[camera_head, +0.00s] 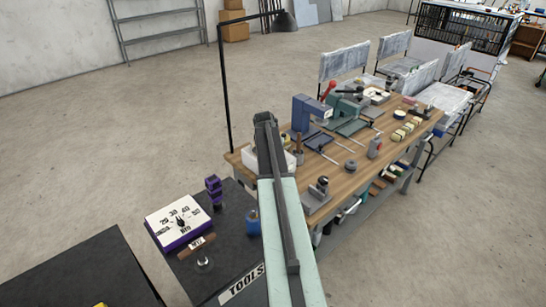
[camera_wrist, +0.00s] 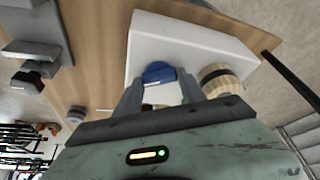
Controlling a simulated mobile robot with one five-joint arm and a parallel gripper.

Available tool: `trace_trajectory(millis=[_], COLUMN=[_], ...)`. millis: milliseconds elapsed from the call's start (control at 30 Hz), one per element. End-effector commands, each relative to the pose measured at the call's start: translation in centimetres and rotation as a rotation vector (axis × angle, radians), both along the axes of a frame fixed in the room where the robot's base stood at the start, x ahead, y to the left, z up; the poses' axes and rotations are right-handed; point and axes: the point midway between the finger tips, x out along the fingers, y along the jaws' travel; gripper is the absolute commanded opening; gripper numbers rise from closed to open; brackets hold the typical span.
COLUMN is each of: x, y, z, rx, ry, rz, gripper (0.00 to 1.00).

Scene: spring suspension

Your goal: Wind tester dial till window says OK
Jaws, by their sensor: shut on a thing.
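In the wrist view, a white box-shaped tester (camera_wrist: 190,45) has a rounded blue dial (camera_wrist: 159,70) on its near side. My gripper (camera_wrist: 160,84) is shut on the blue dial, one finger at each side. A ribbed wooden, dark-banded round part (camera_wrist: 222,80) sits just right of the fingers. No window reading is legible. In the head view, the white tester (camera_head: 250,161) shows partly at the left end of the wooden table, mostly behind my arm. My gripper and the blue dial are hidden there.
The wooden table (camera_head: 345,168) carries a blue press (camera_head: 307,113), a green vise (camera_head: 344,108) and several small tools. A black lamp post (camera_head: 224,90) stands close left of my arm. Open floor lies left.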

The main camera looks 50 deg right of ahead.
Motion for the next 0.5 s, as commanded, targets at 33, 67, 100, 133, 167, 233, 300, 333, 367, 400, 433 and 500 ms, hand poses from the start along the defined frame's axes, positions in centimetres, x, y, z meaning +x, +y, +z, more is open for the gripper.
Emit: trace_trajectory(millis=[33,67,100,133,167,233,300,333,367,400,433,500], x=[0.05,0.05,0.05,0.05,0.05,0.04,0.04,0.04,0.04,0.04,0.04,0.04], y=[0.06,0.07,0.08,0.09,0.09,0.1,0.11,0.11,0.11,0.11,0.12,0.12], z=[-0.02,-0.02,-0.02,-0.02,-0.02,-0.02,-0.03,-0.03,-0.03,-0.03,-0.03,-0.03], rx=[0.002,0.002,0.002,0.002,0.003,0.003,0.003,0.003,0.003,0.003,0.003,0.003], ry=[0.001,0.001,0.0,0.0,0.0,0.0,0.0,0.001,0.001,0.001,0.001,0.001], rz=[-0.011,-0.017,-0.025,-0.03,-0.033,-0.039,-0.042,-0.043,-0.043,-0.043,-0.043,-0.043], gripper=[0.07,0.07,0.07,0.07,0.07,0.07,0.07,0.07,0.07,0.07,0.07,0.07])
